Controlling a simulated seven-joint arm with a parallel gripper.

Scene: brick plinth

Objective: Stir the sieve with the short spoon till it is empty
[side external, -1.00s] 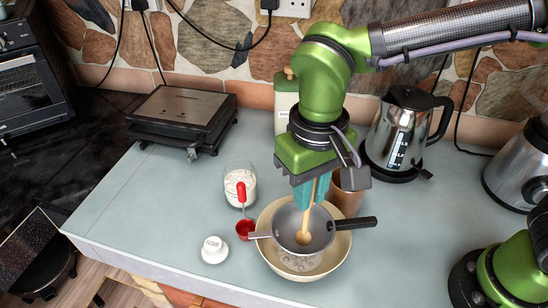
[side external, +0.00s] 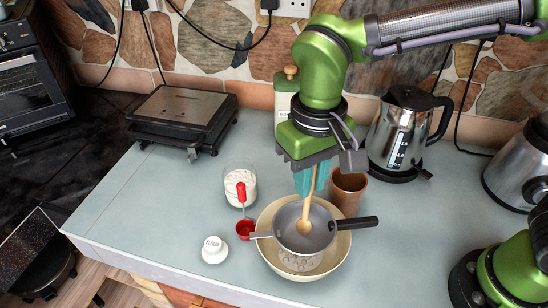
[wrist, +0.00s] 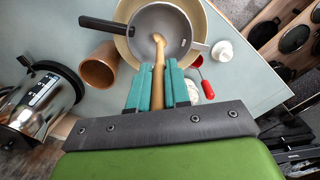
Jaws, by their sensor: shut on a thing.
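My gripper (side external: 313,180) is shut on the wooden spoon (side external: 304,222), which points down into the sieve. The spoon's bowl is inside the grey sieve (side external: 320,238), near its middle. The sieve has a black handle to the right and rests over a cream bowl (side external: 344,243). In the wrist view, the spoon (wrist: 158,62) runs from my teal fingers (wrist: 156,90) into the sieve (wrist: 176,22). The sieve's inside looks grey, and I see no clear heap of flour in it. Whether a thin layer is left cannot be told.
A brown cup (side external: 348,192) stands close behind the bowl. A kettle (side external: 398,135) is at the back right.

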